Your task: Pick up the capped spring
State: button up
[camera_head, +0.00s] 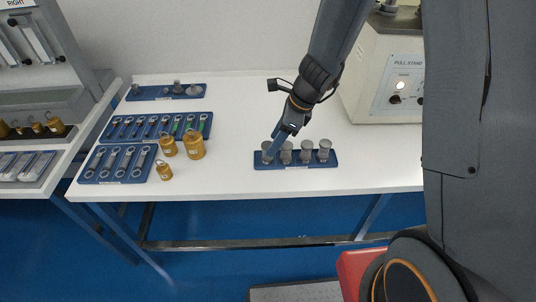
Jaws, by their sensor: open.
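Several grey capped springs stand upright in a row on a blue tray (296,165) near the table's front edge. The leftmost capped spring (267,153) is partly beside my gripper; the others are a second capped spring (286,153), a third (305,152) and the rightmost (324,150). My gripper (275,147) comes down from above at the left end of the tray, close over the leftmost spring. It is open. The fingertips are small here, and I cannot tell whether they touch or surround that spring.
Brass weights (194,146) stand left of the tray. Blue trays of small parts (117,177) lie farther left, with another blue tray (142,94) behind. A pull stand machine (388,75) stands at the back right. The white table (235,165) is clear between weights and spring tray.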

aim_at(267, 147)
jog(key=shift+w+p+x, duration=0.2)
jog(key=shift+p+x, duration=0.25)
jog(key=shift+x, duration=2.35)
jog(key=shift+a+r, duration=0.1)
jog(key=shift+a, duration=0.1)
jog(key=shift+c, duration=0.4)
jog(key=c, duration=1)
